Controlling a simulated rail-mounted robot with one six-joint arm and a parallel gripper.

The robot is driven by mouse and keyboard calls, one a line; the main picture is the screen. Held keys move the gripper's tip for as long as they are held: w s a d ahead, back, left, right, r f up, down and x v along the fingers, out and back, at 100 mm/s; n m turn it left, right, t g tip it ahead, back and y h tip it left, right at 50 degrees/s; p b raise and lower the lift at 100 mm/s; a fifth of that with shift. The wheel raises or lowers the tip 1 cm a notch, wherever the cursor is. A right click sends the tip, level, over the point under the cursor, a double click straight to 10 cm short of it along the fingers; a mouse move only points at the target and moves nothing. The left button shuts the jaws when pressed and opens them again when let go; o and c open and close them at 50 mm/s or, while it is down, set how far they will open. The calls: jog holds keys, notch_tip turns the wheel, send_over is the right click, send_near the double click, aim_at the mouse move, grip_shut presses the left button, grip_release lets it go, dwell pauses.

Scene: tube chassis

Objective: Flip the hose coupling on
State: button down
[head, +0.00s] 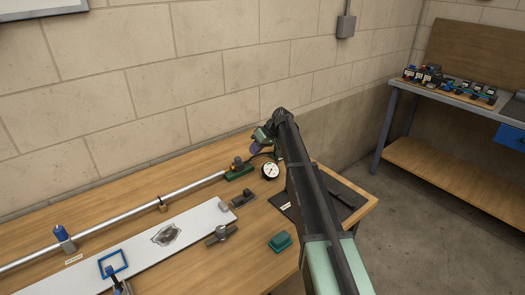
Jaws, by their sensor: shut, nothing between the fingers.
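A dark green block with a small brass-coloured fitting (238,169) sits at the right end of the long metal tube (195,188). It looks like the hose coupling, but its lever position is too small to tell. My arm reaches from the lower right to the back of the bench and bends down at its far end. My gripper (256,151) is shut and empty, just above and to the right of this fitting. I cannot tell whether it touches anything. The arm hides part of the bench behind it.
A round white gauge (271,171) stands close to the right of the fitting. A blue-topped valve (63,238) is on the tube at left. A white plate (140,250), grey clamps (221,235) and a green block (280,241) lie in front. The wall is close behind.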

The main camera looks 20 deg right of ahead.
aim_at(237, 159)
jog(key=a, duration=0.1)
jog(key=s+a, duration=0.1)
jog(key=a, duration=0.1)
jog(key=shift+s+a+f+p, duration=0.2)
jog(key=shift+a+f+p, duration=0.05)
jog(key=shift+a+p, duration=0.1)
jog(key=shift+a, duration=0.2)
jog(key=a, duration=0.1)
jog(key=s+a, duration=0.1)
jog(key=a, duration=0.1)
jog(key=shift+s+a, duration=0.2)
jog(key=shift+s, duration=0.1)
jog(key=shift+d, duration=0.1)
